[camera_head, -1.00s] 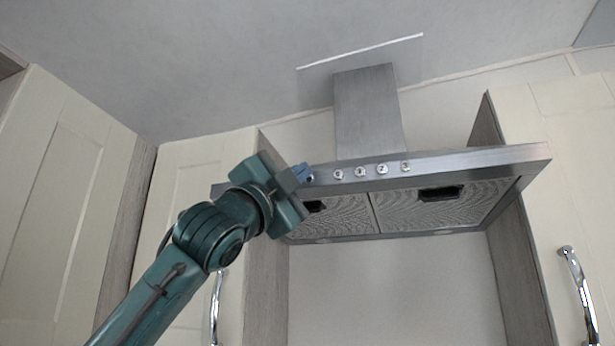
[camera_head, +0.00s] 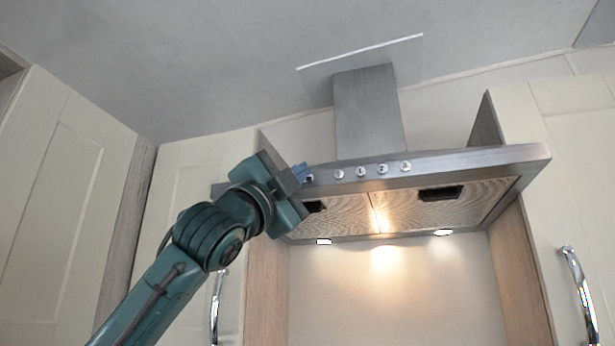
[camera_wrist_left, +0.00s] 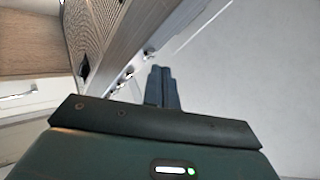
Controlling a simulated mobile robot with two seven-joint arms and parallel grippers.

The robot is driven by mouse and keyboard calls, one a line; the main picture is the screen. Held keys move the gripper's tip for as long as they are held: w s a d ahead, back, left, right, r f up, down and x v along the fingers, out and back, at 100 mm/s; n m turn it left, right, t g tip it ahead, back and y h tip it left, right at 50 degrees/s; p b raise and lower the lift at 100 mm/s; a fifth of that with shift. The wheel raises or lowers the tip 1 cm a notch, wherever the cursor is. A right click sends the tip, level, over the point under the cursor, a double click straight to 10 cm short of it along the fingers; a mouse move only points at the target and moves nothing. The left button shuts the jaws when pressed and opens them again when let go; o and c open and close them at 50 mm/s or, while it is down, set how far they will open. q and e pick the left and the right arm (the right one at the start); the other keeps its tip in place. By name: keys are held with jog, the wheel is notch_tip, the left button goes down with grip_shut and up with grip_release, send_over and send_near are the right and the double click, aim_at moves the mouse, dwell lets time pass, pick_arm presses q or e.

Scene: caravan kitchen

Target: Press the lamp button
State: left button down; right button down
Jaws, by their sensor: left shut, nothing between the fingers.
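The steel range hood (camera_head: 450,160) hangs between the cabinets, with a row of small round buttons (camera_head: 361,171) on its front edge. Its lamps (camera_head: 443,232) are lit. My left gripper (camera_head: 303,172) is shut and empty, with its fingertips at the left end of the button row. The leftmost button is hidden behind the fingers, and I cannot tell whether they touch it. In the left wrist view the closed fingers (camera_wrist_left: 161,84) point at the hood's front edge, next to several buttons (camera_wrist_left: 129,74). My right gripper is not in view.
Cream cabinets stand at the left (camera_head: 60,190) and right (camera_head: 575,150) of the hood, with chrome handles (camera_head: 580,295). The chimney (camera_head: 368,112) rises from the hood to the grey ceiling (camera_head: 200,60). The space in front of the hood's right half is clear.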

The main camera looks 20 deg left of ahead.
pick_arm(q)
jog(key=s+b, duration=0.1)
jog(key=s, duration=0.5)
jog(key=shift+b, duration=0.3)
dwell(0.5)
